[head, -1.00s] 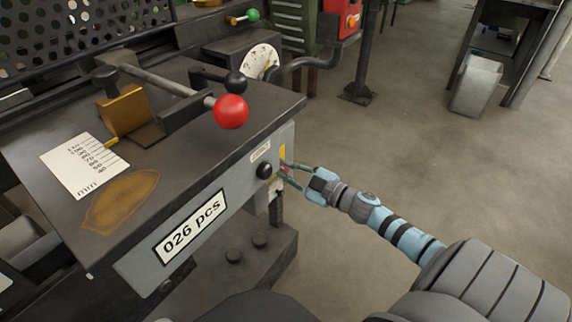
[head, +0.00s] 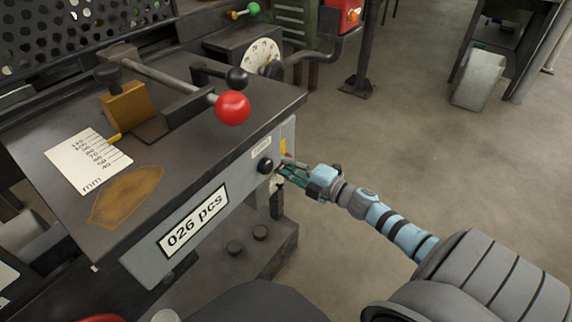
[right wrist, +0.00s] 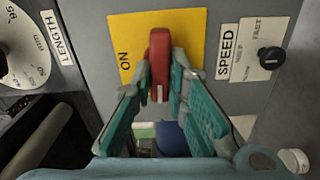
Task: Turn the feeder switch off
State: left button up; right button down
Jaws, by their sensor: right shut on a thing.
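The feeder switch is a red lever (right wrist: 159,62) on a yellow plate (right wrist: 196,24) in the right wrist view. The word ON is printed on the plate to the left of the lever; no OFF mark shows. My right gripper (right wrist: 162,88) has its two teal fingers closed on the lever, one on each side. In the head view my right gripper (head: 281,168) is at the right end of the machine's grey panel, just below the small yellow plate (head: 283,146). The lever is mostly hidden there. My left gripper is not in view.
A SPEED knob (right wrist: 271,57) is right of the plate and a LENGTH dial (right wrist: 22,47) is left of it. A black knob (head: 265,166) sits close by on the panel front. A red ball handle (head: 232,108) stands above. Open floor lies to the right.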

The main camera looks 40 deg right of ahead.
jog(key=shift+f+n, duration=0.2)
jog(key=shift+n, duration=0.4)
jog(key=c, duration=1.6)
grip_release()
jog(key=shift+r, duration=0.1)
jog(key=shift+s, duration=0.1)
jog(key=v, duration=1.2)
